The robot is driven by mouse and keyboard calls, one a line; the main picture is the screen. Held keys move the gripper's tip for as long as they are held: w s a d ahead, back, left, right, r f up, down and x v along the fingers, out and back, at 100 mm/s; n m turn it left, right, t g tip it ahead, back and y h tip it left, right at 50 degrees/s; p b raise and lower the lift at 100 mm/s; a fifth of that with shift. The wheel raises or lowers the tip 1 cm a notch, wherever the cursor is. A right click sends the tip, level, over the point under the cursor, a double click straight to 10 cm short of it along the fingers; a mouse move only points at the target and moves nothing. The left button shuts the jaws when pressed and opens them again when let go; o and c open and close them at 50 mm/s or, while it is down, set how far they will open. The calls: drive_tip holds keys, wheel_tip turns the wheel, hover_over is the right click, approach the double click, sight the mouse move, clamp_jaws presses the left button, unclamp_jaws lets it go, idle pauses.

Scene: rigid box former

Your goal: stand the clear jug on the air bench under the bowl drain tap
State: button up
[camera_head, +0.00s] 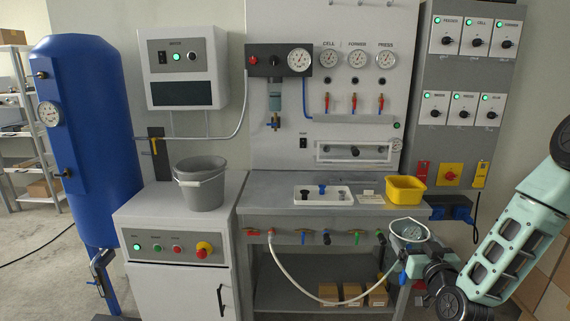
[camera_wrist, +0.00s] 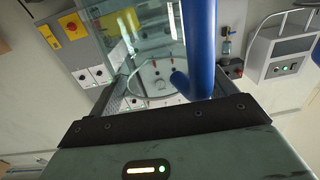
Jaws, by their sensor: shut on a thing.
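The clear jug (camera_head: 408,230) has a pale rim and hangs in front of the air bench's right front corner, apart from the bench top. My gripper (camera_head: 424,268) is shut on the jug, low at the right of the head view. In the wrist view the jug's clear wall (camera_wrist: 150,50) and blue handle (camera_wrist: 199,45) fill the space ahead of the fingers. The air bench (camera_head: 265,190) has a grey top. The bowl drain tap (camera_head: 275,122) hangs under the filter bowl (camera_head: 275,96) on the back panel, above the bench's left part.
On the bench stand a white tray (camera_head: 345,200) with small fittings and a yellow bin (camera_head: 405,189) at the right end. A grey bucket (camera_head: 201,184) stands on the cabinet to the left. A pale hose (camera_head: 296,283) loops below the front edge. Bench top below the tap looks clear.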

drive_tip(key=s+f, duration=0.6)
drive_tip(key=f, duration=0.6)
drive_tip(key=s+f, duration=0.4)
drive_tip(key=s, duration=0.5)
drive_tip(key=shift+s, duration=0.25)
